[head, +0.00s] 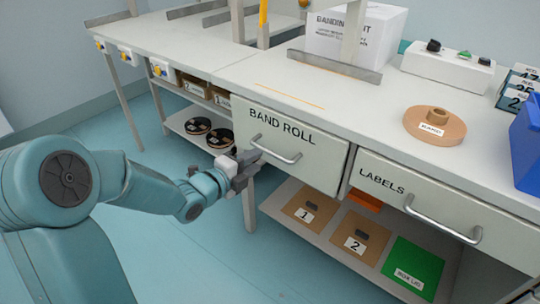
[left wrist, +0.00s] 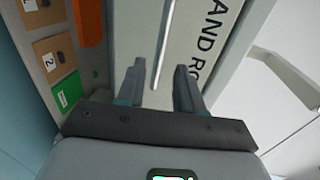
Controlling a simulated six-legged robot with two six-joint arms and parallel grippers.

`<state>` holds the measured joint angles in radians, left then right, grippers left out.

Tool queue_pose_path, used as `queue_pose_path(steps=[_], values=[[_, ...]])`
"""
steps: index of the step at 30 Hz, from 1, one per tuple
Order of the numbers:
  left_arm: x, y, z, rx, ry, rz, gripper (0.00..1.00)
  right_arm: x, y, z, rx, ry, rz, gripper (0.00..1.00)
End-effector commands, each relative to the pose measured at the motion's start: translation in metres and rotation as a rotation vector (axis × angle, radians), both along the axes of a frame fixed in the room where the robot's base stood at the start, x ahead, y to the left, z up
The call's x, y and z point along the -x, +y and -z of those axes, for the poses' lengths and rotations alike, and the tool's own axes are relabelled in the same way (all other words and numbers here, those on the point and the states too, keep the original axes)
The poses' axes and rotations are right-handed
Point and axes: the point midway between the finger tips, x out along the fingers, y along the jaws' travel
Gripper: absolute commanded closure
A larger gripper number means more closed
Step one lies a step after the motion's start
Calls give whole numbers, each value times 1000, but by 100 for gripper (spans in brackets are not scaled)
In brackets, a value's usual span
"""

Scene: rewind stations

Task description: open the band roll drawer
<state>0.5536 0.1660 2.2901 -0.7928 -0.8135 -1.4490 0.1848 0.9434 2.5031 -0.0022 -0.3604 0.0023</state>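The band roll drawer (head: 312,157) is a pale front lettered BAND ROLL under the bench top, and it looks closed. Its bar handle (head: 277,152) runs across the front. My left gripper (head: 256,157) is at the left end of this handle. In the left wrist view the two fingers of my left gripper (left wrist: 160,88) stand apart. The drawer handle (left wrist: 165,38) runs into the gap between them, with space visible on both sides. The drawer front (left wrist: 205,30) fills the view behind the fingers. My right gripper is not in view.
The LABELS drawer (head: 430,207) with its own handle is to the right, looking closed. A tan roll (head: 434,125) and a white control box (head: 447,68) stand on the bench top.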

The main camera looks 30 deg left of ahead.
Motion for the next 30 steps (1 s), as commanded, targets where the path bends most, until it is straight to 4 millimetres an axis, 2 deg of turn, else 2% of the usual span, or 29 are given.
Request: queue_pose_path(steps=[3, 9, 15, 22, 23, 24, 26, 30], values=[[-29, -4, 8, 1, 0, 5, 64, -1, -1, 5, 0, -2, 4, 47], [-61, -6, 13, 0, 0, 2, 64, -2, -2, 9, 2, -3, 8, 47], [-73, -7, 14, 0, 0, 2, 64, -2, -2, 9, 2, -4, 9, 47], [-73, -6, 14, 0, 0, 1, 64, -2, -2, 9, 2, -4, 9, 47], [-73, -6, 14, 0, 0, 1, 70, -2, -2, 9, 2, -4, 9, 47], [-73, -6, 14, 0, 0, 1, 84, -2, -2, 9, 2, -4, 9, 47], [-73, -6, 14, 0, 0, 1, 100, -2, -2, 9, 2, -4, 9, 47], [-73, -6, 14, 0, 0, 1, 100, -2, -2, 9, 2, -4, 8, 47]])
